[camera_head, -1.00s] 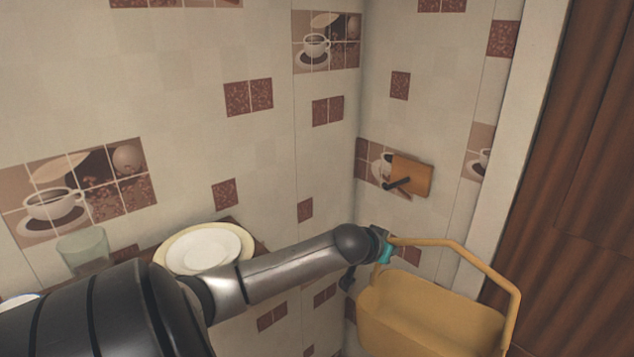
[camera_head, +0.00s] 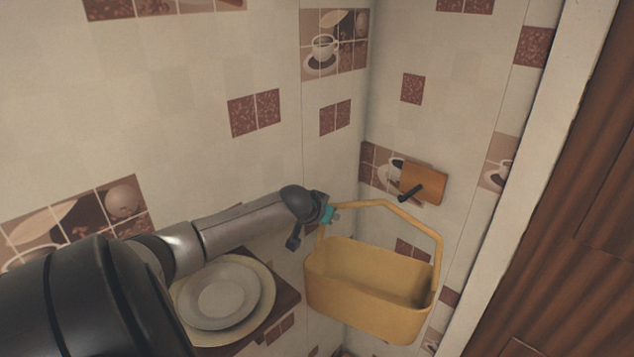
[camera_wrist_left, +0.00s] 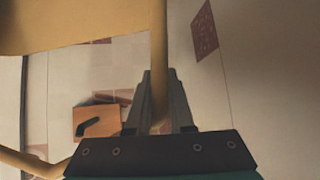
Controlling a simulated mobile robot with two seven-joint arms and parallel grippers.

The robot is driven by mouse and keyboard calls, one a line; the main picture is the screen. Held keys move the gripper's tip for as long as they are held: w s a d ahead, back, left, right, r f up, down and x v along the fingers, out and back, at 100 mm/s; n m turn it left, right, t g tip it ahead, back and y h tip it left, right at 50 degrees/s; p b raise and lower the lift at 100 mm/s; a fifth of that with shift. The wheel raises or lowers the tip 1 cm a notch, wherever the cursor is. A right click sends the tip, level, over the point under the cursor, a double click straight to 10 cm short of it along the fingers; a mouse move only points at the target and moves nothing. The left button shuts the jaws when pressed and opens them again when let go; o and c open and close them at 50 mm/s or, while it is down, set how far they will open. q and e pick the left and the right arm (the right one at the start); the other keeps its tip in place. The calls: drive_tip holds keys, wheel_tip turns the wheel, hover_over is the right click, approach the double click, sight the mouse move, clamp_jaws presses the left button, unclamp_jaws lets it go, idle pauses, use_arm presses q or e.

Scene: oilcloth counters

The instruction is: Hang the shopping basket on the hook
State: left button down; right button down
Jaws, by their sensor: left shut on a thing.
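The yellow shopping basket (camera_head: 365,290) hangs in the air from my left gripper, its handle raised above it. My left gripper (camera_head: 328,214) is shut on the left side of the handle. In the left wrist view the handle bar runs between the two fingers (camera_wrist_left: 160,118). The black hook (camera_head: 411,193) sticks out from an orange wooden plate (camera_head: 425,181) on the right-hand wall. The hook also shows in the left wrist view (camera_wrist_left: 90,127). In the head view the handle's top bar appears just below the hook, and the two look apart. My right gripper is not in view.
Stacked plates (camera_head: 222,298) stand on a dark shelf (camera_head: 280,292) at the lower left, below my left arm. Tiled walls meet in a corner behind the basket. A brown wooden door (camera_head: 560,240) with a pale frame is at the right.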

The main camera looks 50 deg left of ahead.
use_arm(q)
drive_tip(key=w+a+f+b, duration=0.1)
drive_tip(key=w+f+b, duration=0.1)
drive_tip(key=w+b, duration=0.6)
drive_tip(key=w, duration=0.2)
drive_tip(key=shift+w+a, duration=0.25)
drive_tip(key=shift+w, duration=0.05)
idle(1.1)
idle(0.6)
